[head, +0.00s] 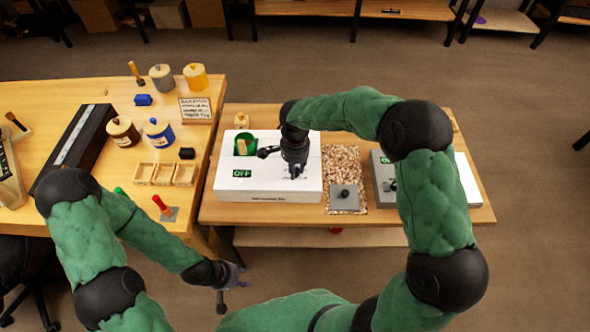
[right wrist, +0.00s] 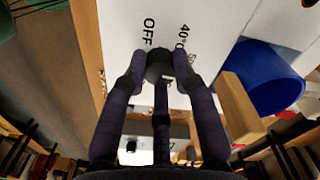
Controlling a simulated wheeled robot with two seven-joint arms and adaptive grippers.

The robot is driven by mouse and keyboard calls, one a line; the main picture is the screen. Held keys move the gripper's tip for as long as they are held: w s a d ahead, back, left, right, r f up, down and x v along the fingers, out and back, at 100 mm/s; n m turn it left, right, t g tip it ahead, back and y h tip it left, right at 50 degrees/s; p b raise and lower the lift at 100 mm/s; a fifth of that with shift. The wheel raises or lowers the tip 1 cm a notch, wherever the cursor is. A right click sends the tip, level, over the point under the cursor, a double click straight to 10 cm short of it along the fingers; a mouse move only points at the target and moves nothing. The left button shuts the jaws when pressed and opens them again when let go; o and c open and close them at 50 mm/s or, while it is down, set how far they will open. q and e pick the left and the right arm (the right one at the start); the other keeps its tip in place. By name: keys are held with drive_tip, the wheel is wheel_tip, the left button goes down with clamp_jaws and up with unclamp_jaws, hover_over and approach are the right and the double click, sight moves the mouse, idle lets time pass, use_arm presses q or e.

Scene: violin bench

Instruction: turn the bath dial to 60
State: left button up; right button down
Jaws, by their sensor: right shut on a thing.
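The bath is a white box (head: 262,188) on the right-hand bench, with a green display (head: 242,173) reading OFF. The dark round bath dial (right wrist: 160,65) sits on its white face, beside printed marks OFF and 40°C; a further mark is partly hidden. My right gripper (head: 294,172) reaches down over the box, and in the right wrist view its fingers (right wrist: 160,72) are closed on the dial from both sides. The dial's pointer is hard to make out. My left gripper (head: 232,288) is open and empty, in front of the benches and apart from the bath.
A green round vessel (head: 245,144) is set in the box's back left. A tray of wood chips (head: 343,165) with a grey block (head: 344,198) and a grey device (head: 383,172) stand to the right. The left bench (head: 55,95) holds jars and small trays.

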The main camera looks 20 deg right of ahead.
drive_tip(key=m+b, duration=0.1)
drive_tip(key=m, duration=0.4)
drive_tip(key=shift+m, duration=0.4)
drive_tip(key=m+b, duration=0.1)
drive_tip(key=m, duration=0.4)
drive_tip(key=shift+b, duration=0.3)
drive_tip(key=shift+m, duration=0.4)
drive_tip(key=c, duration=1)
unclamp_jaws()
wheel_tip(320, 180, up, 12)
